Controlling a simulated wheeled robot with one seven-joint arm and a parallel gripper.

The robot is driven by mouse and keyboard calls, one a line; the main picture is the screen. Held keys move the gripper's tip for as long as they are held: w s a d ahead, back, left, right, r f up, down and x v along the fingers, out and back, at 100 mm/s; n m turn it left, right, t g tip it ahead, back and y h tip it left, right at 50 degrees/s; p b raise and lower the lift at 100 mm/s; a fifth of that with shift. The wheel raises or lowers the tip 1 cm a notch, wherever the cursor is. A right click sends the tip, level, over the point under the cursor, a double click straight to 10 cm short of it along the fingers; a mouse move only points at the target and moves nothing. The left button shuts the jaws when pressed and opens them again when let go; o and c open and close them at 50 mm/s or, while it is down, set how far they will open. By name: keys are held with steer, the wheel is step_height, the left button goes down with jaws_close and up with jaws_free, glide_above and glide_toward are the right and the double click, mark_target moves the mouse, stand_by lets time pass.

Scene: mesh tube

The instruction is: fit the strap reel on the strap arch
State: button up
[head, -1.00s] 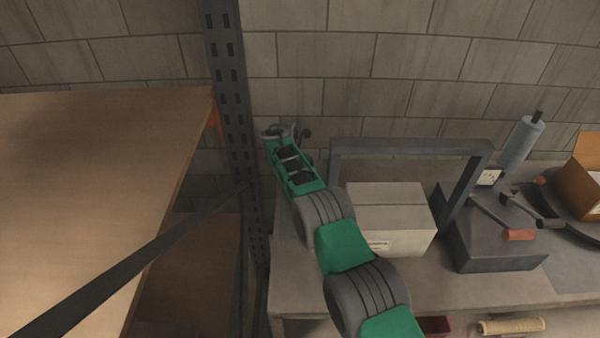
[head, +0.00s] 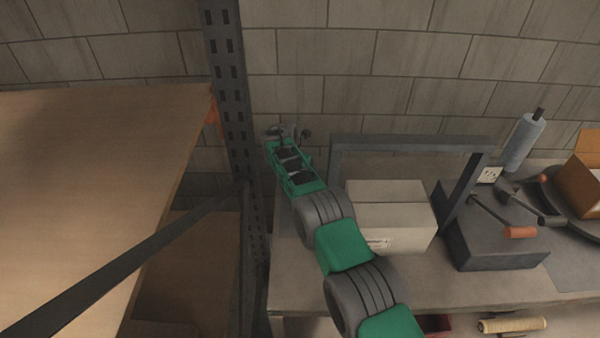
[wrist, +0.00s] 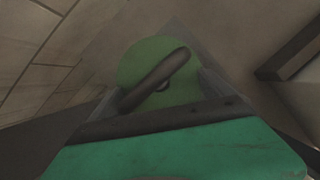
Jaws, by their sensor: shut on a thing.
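A round green disc, seemingly the strap reel (wrist: 138,62), fills the upper middle of the wrist view, with a dark bar slanting across its face. My gripper (head: 287,132) is at the far end of my green and grey arm, shut on this disc. In the head view the gripper is small and the reel cannot be made out clearly. The strap arch (head: 410,143) is a dark grey frame standing on the bench to the right of my gripper. The gripper is apart from it.
A pale carton (head: 385,205) sits under the arch. A grey block (head: 490,245) with an orange-handled tool, a blue roll (head: 523,142) and an open box (head: 588,180) are to the right. A dark rack post (head: 232,90) and wooden shelf (head: 100,180) stand close on the left.

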steer(key=shift+f+b, duration=0.9)
steer(key=shift+f, duration=0.1)
stand_by(0.8)
steer(key=o, duration=1.6)
steer(key=shift+o, duration=0.2)
steer(key=shift+f, duration=0.1)
